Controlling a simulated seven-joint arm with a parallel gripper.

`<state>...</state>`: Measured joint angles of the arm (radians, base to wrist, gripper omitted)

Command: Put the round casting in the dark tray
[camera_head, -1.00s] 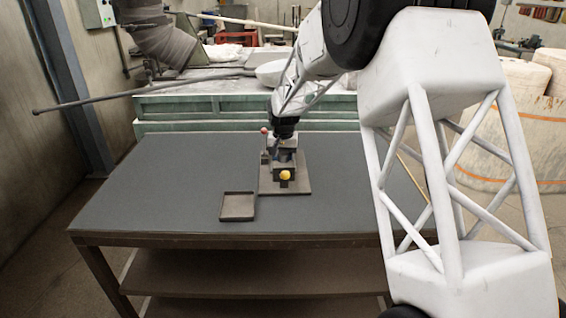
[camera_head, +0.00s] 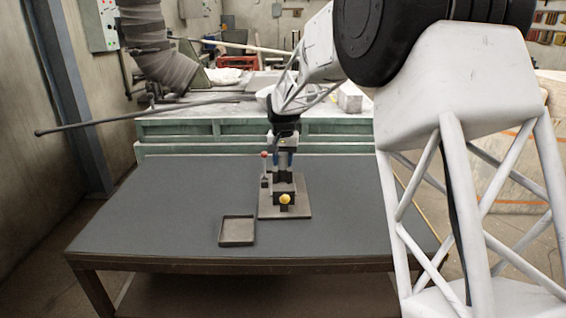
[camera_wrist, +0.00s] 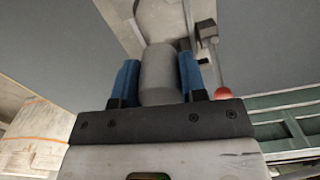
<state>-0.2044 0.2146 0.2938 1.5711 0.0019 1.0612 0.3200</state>
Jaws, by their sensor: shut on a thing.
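My gripper (camera_head: 283,161) is above the dark metal fixture (camera_head: 298,208) on the table. In the wrist view its blue fingers (camera_wrist: 160,78) are shut on the round casting, a plain grey cylinder (camera_wrist: 160,65). The casting is hard to make out in the head view. The dark tray (camera_head: 222,231) is shallow, square and empty, and lies on the table to the left of the fixture and nearer the front edge.
The fixture has a yellow knob (camera_head: 285,199) at its front and a red-balled lever (camera_head: 264,156) standing at its left, close to my gripper. The grey table top (camera_head: 150,205) is clear around the tray. A green bench stands behind.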

